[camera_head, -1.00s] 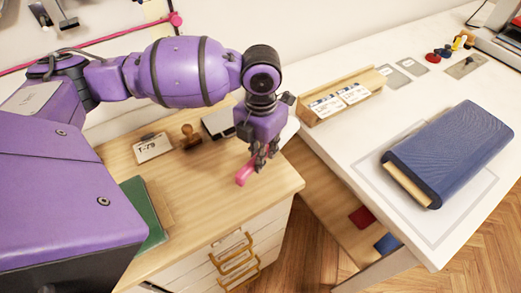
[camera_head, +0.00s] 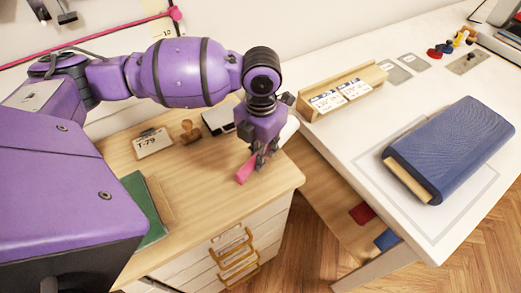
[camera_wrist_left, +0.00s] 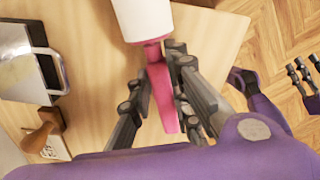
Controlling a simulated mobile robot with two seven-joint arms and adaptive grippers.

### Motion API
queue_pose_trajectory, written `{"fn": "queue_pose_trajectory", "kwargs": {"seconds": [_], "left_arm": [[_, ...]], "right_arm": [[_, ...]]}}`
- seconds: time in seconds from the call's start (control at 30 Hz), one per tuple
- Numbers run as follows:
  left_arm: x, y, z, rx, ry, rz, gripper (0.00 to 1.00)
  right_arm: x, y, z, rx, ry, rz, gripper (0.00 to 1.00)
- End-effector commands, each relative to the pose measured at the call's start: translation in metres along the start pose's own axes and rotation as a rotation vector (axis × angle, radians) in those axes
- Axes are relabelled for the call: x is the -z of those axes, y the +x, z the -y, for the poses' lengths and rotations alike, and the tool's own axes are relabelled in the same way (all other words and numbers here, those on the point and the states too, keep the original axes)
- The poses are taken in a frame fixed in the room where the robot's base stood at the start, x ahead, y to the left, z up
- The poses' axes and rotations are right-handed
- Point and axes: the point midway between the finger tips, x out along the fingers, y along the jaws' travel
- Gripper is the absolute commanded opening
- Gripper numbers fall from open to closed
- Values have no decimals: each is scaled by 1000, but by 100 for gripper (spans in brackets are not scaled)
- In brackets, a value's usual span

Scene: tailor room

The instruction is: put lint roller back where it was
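The lint roller has a pink handle (camera_head: 245,172) and a white roll (camera_head: 290,129), low over or on the wooden desktop. In the left wrist view its white roll (camera_wrist_left: 157,17) is at the top and its pink handle (camera_wrist_left: 162,88) runs down between my left gripper's fingers. My left gripper (camera_head: 263,157) is around the handle, pointing down. Bare wood shows between one finger and the handle, and whether the fingertips press on it I cannot tell. My right gripper (camera_wrist_left: 272,80) shows at the right of the wrist view, fingers spread and empty above the floor.
A "T-79" card (camera_head: 153,144), a wooden stamp (camera_head: 190,131) and a dark-and-silver case (camera_head: 218,120) stand behind on the wooden desktop (camera_head: 205,185). A green book (camera_head: 147,205) lies at left. A white table (camera_head: 345,140) at right holds a blue cushion (camera_head: 450,150) and a card holder (camera_head: 341,93).

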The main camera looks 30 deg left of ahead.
Motion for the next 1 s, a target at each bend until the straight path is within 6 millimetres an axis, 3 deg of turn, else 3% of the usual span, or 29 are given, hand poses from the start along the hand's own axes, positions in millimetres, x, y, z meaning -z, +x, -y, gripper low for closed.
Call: {"fn": "queue_pose_trajectory", "kwargs": {"seconds": [0.03, 0.17, 0.57, 1.0], "left_arm": [[0, 0, 0, 0, 0, 1, 23], [0, 0, 0, 0, 0, 1, 39], [-1, -7, 0, 0, -1, 2, 39], [-2, -94, 0, -1, 0, 6, 39]], "right_arm": [[0, 0, 0, 0, 0, 0, 40], [1, 0, 0, 0, 0, -1, 40], [1, -2, -1, 0, -2, 0, 40], [1, -1, 0, -1, 0, -1, 40]]}}
